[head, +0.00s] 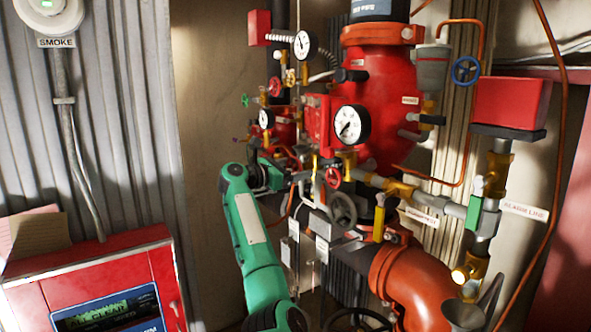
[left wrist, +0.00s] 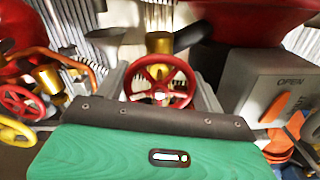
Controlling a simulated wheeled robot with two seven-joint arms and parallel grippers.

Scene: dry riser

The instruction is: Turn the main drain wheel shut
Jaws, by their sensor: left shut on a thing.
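A red spoked handwheel (left wrist: 158,85) sits in the middle of the left wrist view, in front of a brass stem. My left gripper (head: 284,178) is at the pipework in the head view, reached by the green arm from below. Its grey fingers stand at either side of this wheel in the wrist view, shut on it. My right gripper is not in view.
A box marked OPEN (left wrist: 275,85) with an orange lever stands close on the right of the wrist view. Another red wheel (left wrist: 22,103) is at left. Gauges (head: 351,125), pipes and a blue wheel (head: 466,70) crowd the riser. A red panel (head: 95,285) stands lower left.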

